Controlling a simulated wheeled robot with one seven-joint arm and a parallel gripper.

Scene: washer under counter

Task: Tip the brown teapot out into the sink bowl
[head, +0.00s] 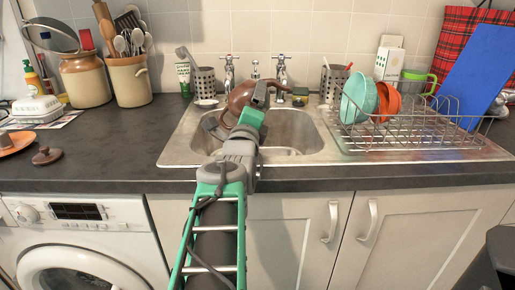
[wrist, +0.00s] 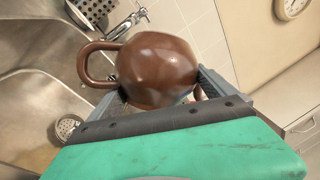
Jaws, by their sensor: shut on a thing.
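The brown teapot (head: 240,97) is over the sink bowl (head: 290,128) in the head view, tilted. In the wrist view the teapot (wrist: 158,68) sits between the two fingers, with its looped handle pointing left. My gripper (head: 240,118) is shut on the teapot's body; it also shows in the wrist view (wrist: 160,88). The gripper hides part of the teapot and the left of the bowl in the head view. A brown lid (head: 46,155) lies on the counter at the left.
Taps (head: 281,70) stand behind the bowl. A wire dish rack (head: 410,128) with bowls stands on the drainer at the right. Utensil crocks (head: 128,80) and a white butter dish (head: 37,108) are at the left. The dark counter (head: 120,140) left of the sink is mostly clear.

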